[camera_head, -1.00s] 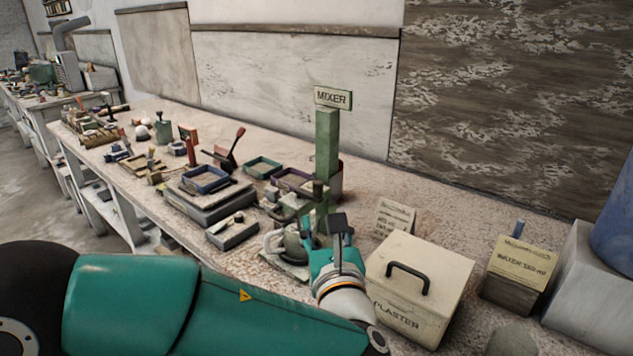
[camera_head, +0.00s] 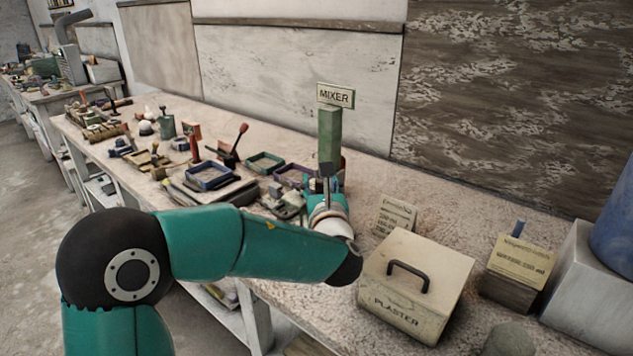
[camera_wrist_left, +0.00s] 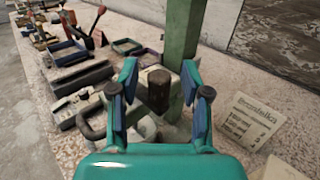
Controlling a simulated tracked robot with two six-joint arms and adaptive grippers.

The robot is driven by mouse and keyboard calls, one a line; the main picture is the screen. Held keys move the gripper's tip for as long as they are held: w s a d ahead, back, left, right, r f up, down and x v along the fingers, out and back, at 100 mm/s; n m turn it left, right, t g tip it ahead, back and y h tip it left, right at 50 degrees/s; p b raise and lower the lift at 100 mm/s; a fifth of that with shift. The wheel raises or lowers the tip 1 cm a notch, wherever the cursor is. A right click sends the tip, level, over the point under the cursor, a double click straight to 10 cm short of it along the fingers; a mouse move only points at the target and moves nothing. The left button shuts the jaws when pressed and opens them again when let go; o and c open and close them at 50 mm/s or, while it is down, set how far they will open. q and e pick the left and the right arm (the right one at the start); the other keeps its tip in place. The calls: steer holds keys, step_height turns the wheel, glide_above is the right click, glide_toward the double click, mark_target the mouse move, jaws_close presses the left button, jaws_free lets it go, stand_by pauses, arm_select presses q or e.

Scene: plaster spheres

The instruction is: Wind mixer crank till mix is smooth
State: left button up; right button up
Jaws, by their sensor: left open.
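The mixer (camera_head: 329,135) is a green post with a "MIXER" sign (camera_head: 336,95) on top, standing on the bench. The post also shows in the left wrist view (camera_wrist_left: 183,35). My left gripper (camera_head: 327,180) is at the post's lower part. In the left wrist view my left gripper (camera_wrist_left: 160,88) is open, with a dark brown cylindrical crank knob (camera_wrist_left: 158,88) between its blue pads. Gaps show on both sides of the knob. A pale vessel (camera_wrist_left: 146,127) with a grey loop handle (camera_wrist_left: 90,122) is below, partly hidden. The mix is not visible.
A plaster box (camera_head: 425,285) with a black handle, a small written card (camera_head: 396,214) and a water block (camera_head: 517,268) stand to the right. Trays (camera_head: 208,177) and tools crowd the bench to the left. A wall runs behind.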

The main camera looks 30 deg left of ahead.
arm_select(q)
jaws_close()
steer(key=shift+a, duration=0.15)
steer(key=shift+w, duration=0.1)
steer(key=shift+n+g+y, duration=0.3)
steer(key=shift+w+d+n+g+y, duration=0.2)
steer(key=shift+w+n+g+y, duration=0.1)
steer(key=shift+n+g+y, duration=0.15)
steer(key=shift+w+a+r+n+g+y+p, duration=0.1)
steer(key=shift+w+a+n+g+y+p, duration=0.45)
steer(key=shift+n+g+p, duration=1.35)
steer(key=shift+w+a+f+n+g+y+p, duration=0.1)
steer(key=shift+w+n+g+y+p, duration=0.85)
steer(key=shift+g+p, duration=1.6)
steer(key=shift+w+a+r+n+g+y+p, duration=0.1)
steer(key=shift+w+a+n+g+y+p, duration=0.3)
steer(key=shift+n+g+y+p, duration=1.1)
